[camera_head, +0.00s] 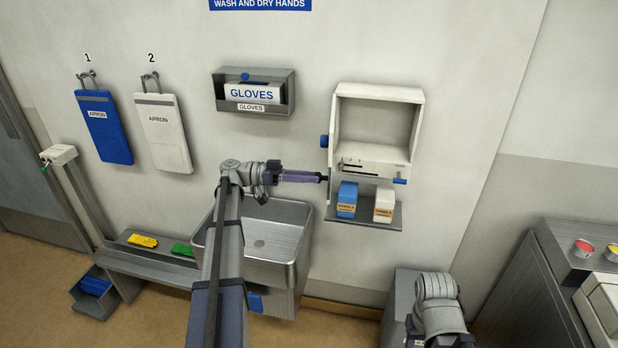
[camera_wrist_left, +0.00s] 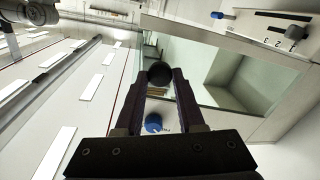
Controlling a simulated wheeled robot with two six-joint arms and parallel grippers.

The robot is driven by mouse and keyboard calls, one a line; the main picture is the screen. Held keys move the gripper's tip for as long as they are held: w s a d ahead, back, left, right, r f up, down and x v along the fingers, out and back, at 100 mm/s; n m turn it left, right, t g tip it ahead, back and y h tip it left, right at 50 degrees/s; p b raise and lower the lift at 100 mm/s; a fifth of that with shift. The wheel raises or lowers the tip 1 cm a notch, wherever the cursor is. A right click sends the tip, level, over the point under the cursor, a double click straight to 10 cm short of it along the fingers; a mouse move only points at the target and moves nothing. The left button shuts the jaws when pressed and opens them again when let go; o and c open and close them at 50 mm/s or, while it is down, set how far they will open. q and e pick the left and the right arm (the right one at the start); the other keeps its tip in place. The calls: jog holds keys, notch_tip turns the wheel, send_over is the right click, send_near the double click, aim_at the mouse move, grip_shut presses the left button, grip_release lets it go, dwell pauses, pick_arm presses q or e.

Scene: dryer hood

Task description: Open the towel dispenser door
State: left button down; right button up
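The towel dispenser (camera_head: 419,128) is a white wall box with a recess in its front, a blue knob (camera_head: 324,141) at its left side and a slotted panel (camera_head: 375,160) below. I cannot make out a separate door panel in the head view. My left gripper (camera_head: 322,178) is just left of and below the box, pointing right. In the left wrist view its fingers (camera_wrist_left: 164,75) stand apart, with a round black knob (camera_wrist_left: 160,73) at their tips. I cannot tell whether they grip it. My right gripper is out of view.
A shelf (camera_head: 370,214) under the dispenser holds a blue carton (camera_head: 347,199) and a white carton (camera_head: 384,204). A sink (camera_head: 270,240) lies below my left arm. A glove box (camera_head: 251,93) and aprons (camera_head: 104,125) hang to the left.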

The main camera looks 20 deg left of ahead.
pick_arm(q)
jog(key=c, duration=0.5)
grip_release()
jog(key=shift+v, duration=3.85)
